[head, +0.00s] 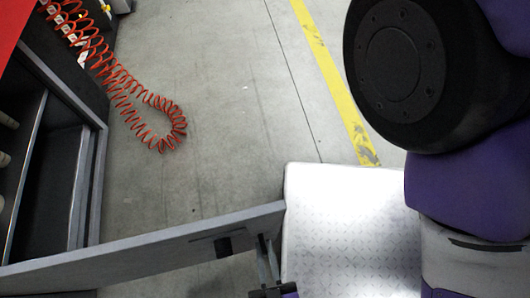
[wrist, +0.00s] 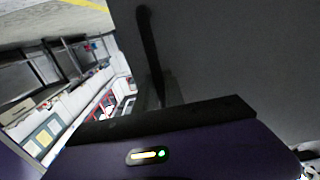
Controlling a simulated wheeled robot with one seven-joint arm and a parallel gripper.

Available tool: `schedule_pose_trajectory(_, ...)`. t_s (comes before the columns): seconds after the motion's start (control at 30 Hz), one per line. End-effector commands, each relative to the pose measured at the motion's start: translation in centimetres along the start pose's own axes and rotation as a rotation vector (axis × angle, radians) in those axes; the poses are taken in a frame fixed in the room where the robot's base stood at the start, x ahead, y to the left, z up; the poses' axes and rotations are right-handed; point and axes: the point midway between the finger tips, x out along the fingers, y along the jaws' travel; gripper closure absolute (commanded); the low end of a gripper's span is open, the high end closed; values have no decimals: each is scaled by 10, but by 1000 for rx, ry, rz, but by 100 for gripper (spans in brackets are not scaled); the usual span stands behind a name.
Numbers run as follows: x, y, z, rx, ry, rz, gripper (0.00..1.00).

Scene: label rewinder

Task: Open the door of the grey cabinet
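The grey cabinet (head: 100,140) stands at the left of the head view, with its dark inside and shelves showing. Its grey door (head: 150,247) stands swung out from the front, reaching right across the bottom of the view. A black handle piece (head: 222,247) is on the door near its free end. My gripper (head: 267,248) is beside the door's free end, right of the handle piece. In the wrist view the dark door panel (wrist: 230,60) fills the right side. Whether the fingers touch the door or are apart is unclear.
A red coiled hose (head: 150,125) hangs down to the floor right of the cabinet. A yellow line (head: 335,75) runs along the grey floor. A bright tread-plate surface (head: 345,240) lies right of the door end. The floor between hose and line is clear.

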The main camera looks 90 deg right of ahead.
Motion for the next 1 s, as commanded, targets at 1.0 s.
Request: schedule_pose_trajectory(1.0,-75,0,1,-1,-1,0,66)
